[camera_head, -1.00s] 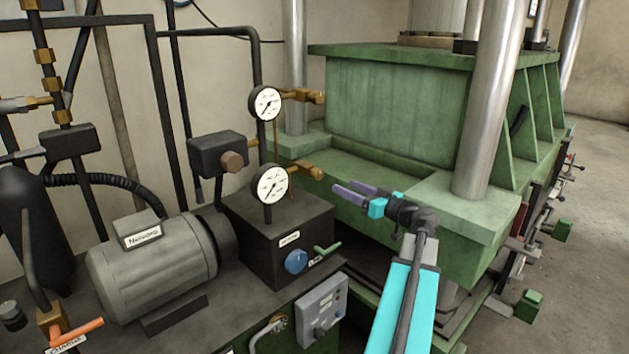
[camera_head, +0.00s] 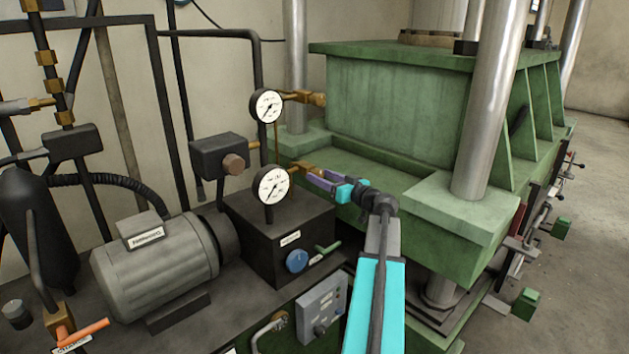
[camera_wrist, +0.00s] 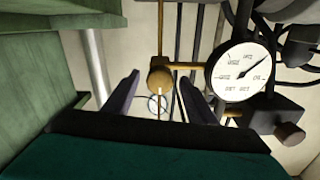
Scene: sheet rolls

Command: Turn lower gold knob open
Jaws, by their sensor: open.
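The lower gold knob (camera_head: 303,167) is on a short gold fitting beside the lower pressure gauge (camera_head: 271,185). My gripper (camera_head: 315,177) is at this knob, its two purple fingers pointing left toward it and partly covering it in the head view. In the wrist view the round gold knob (camera_wrist: 160,80) appears between the two spread fingers, with a gap visible on each side. The gripper is open and holds nothing. I cannot tell exactly how deep the knob sits between the fingers.
The upper gold knob (camera_head: 317,99) and upper gauge (camera_head: 266,106) are just above. The green press (camera_head: 395,110) stands behind and right. A black box (camera_head: 280,235) with a blue knob (camera_head: 297,261) is below. A grey motor (camera_head: 155,265) stands at left.

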